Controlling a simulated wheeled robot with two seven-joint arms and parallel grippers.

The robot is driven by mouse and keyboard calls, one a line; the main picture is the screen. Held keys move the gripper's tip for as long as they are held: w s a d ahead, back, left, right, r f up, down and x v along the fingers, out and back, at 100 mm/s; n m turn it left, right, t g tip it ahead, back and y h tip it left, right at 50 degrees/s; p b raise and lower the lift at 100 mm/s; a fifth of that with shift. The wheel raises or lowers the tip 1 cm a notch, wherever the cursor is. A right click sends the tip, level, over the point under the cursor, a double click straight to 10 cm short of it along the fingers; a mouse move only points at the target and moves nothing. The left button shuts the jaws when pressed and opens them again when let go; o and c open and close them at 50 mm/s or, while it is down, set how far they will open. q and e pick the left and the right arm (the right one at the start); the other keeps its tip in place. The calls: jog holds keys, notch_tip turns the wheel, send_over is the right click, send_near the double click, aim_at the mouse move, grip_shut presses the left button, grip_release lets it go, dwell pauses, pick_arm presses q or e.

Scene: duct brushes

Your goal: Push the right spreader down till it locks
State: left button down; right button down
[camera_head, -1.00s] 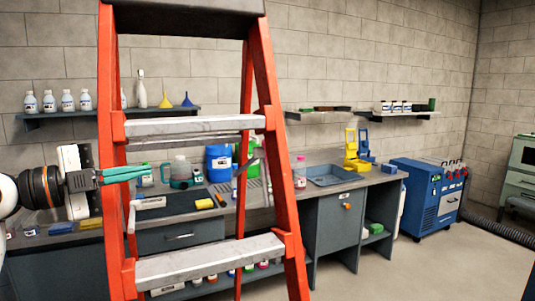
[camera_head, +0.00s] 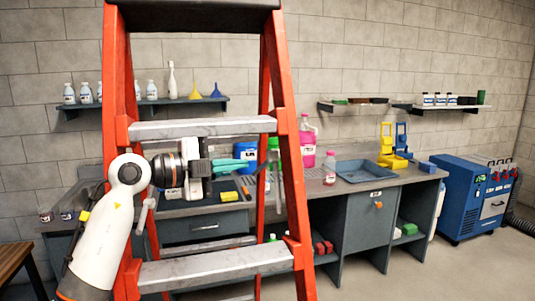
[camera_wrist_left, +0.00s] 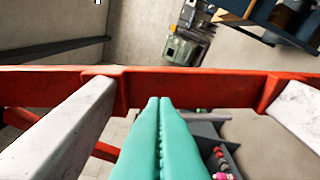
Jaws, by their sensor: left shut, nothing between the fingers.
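The orange stepladder (camera_head: 296,200) stands open in front of me, with grey steps. A thin grey bar near its right rails (camera_head: 264,165) looks like the right spreader; its angle and joint are hard to make out. Another grey bar, the left spreader (camera_head: 144,212), hangs tilted by the left rails. My left gripper (camera_head: 246,163) is shut and empty, its teal fingers between the two steps, pointing right, just short of the right rails. In the left wrist view the shut fingers (camera_wrist_left: 160,102) point at an orange rail (camera_wrist_left: 190,87). I cannot tell whether they touch anything.
The upper step (camera_head: 200,128) and lower step (camera_head: 215,265) bound the gap around my left gripper. A grey workbench (camera_head: 360,190) with bottles and a sink stands behind the ladder. A blue cabinet (camera_head: 470,198) is at the right. The floor at the right front is clear.

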aim_at(282, 159)
pick_arm(q)
jog(key=p+x, duration=0.3)
jog(key=x, duration=0.6)
jog(key=shift+d+r, duration=0.15)
jog(key=shift+w+a+f+p, duration=0.2)
jog(key=shift+w+a+p, duration=0.05)
jog(key=shift+w, duration=0.35)
jog(key=shift+w+a+f+p, duration=0.25)
jog(key=shift+w, duration=0.35)
jog(key=shift+w+a+f, duration=0.35)
jog(key=shift+w+a, duration=0.05)
jog(key=shift+w, duration=0.2)
jog(key=shift+d, duration=0.1)
